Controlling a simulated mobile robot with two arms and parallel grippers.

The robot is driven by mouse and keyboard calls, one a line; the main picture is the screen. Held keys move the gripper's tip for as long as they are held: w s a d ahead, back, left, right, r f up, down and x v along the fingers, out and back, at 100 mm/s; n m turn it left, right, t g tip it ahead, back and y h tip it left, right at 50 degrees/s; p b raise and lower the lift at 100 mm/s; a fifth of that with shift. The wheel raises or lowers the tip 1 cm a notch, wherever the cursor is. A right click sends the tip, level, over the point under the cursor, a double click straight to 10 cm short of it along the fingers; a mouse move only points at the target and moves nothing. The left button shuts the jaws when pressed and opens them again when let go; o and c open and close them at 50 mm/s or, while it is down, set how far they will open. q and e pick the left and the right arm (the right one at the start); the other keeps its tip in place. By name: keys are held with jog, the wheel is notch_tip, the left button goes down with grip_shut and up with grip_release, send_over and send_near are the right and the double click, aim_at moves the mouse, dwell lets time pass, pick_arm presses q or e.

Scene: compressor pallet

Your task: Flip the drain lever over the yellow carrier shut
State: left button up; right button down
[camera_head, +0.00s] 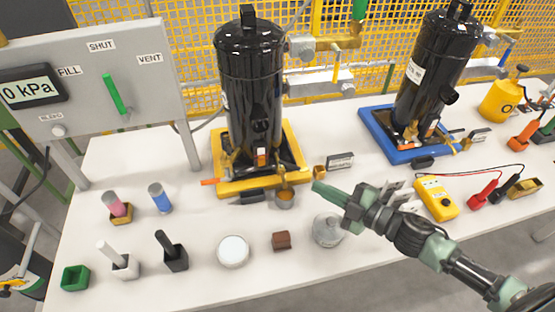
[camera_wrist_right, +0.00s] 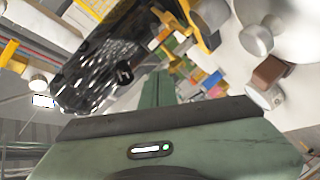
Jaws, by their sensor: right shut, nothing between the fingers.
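The yellow carrier (camera_head: 228,185) holds a tall black canister (camera_head: 252,100) on the white table. An orange lever-like piece (camera_head: 209,182) sticks out at its front left edge; I cannot tell for sure whether it is the drain lever. A brass drain fitting (camera_head: 284,179) hangs at its front right over a small cup (camera_head: 285,199). My right gripper (camera_head: 318,187) is shut and empty, its green fingertips pointing left, just right of the cup. In the right wrist view the shut fingers (camera_wrist_right: 157,90) point toward the carrier (camera_wrist_right: 198,25). My left gripper is not in view.
A blue carrier (camera_head: 380,137) with another black canister (camera_head: 432,72) stands right. A grey metal container (camera_head: 327,230), a brown block (camera_head: 281,240) and a white round lid (camera_head: 233,251) lie in front. A yellow meter (camera_head: 436,198) is right of my gripper. A gauge panel (camera_head: 95,75) stands left.

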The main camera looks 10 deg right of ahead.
jog(key=x, duration=0.3)
jog(key=d+p+x, duration=0.1)
jog(key=x, duration=0.2)
jog(key=w+f+x, duration=0.1)
jog(key=x, duration=0.3)
jog(key=shift+d+p, duration=0.3)
jog(key=shift+p, duration=0.1)
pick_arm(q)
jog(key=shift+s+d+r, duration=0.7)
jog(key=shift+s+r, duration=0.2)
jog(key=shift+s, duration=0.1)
pick_arm(e)
jog(key=shift+w+d+f, duration=0.35)
jog(key=shift+d+f, duration=0.05)
jog(key=shift+f, duration=0.05)
jog(key=shift+d+y, duration=0.1)
jog(key=shift+y, duration=0.2)
